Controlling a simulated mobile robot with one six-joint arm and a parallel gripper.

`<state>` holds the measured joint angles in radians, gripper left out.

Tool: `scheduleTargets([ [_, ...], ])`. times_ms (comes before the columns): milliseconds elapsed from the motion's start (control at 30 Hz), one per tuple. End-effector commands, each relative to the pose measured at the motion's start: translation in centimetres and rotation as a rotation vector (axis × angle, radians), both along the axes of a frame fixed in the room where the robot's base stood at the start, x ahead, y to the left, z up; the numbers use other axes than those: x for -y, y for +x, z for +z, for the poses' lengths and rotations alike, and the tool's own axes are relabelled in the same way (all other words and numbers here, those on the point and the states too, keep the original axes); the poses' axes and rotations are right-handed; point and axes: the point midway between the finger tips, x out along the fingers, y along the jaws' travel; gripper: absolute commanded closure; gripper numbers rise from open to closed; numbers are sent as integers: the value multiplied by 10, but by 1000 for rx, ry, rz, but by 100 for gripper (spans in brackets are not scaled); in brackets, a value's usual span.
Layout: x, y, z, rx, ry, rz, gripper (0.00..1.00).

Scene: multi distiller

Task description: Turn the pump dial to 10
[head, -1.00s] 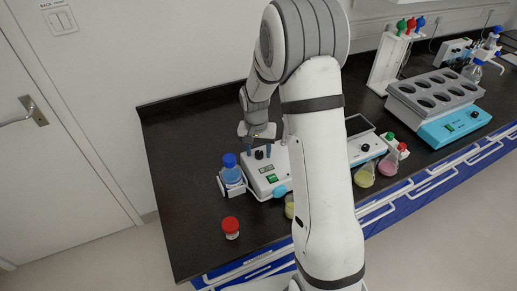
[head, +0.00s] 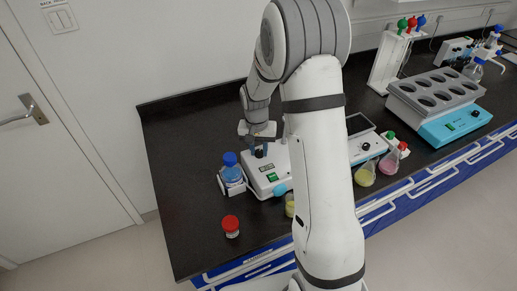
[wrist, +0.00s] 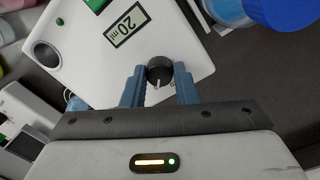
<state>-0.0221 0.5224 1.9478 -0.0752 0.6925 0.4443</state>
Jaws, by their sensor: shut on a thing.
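The pump is a white box (head: 266,187) on the black bench, with a green switch on it. Its top shows in the wrist view (wrist: 90,75), where a small label or display (wrist: 125,25) reads "20 ml", upside down. The pump dial (wrist: 160,69) is a round black knob with a white pointer mark facing my gripper's palm. My gripper (wrist: 160,76) is shut on the dial, with one blue finger on either side. In the head view, my gripper (head: 259,150) points down at the pump's back; the dial is small there.
A blue-capped bottle (head: 231,172) stands in a holder at the pump's left, close to my gripper. A red-capped jar (head: 231,227) stands in front. Flasks (head: 389,163) and a heating block (head: 440,90) are to the right. The bench's left part is clear.

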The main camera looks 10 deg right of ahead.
Motion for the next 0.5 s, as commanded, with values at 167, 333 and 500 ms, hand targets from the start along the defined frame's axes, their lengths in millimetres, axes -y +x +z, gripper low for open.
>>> scheduleTargets([
  [167, 0, 0, -1, 1, 0, 83, 96],
  [333, 0, 0, -2, 2, -1, 211, 96],
  [500, 0, 0, -2, 2, -1, 358, 96],
])
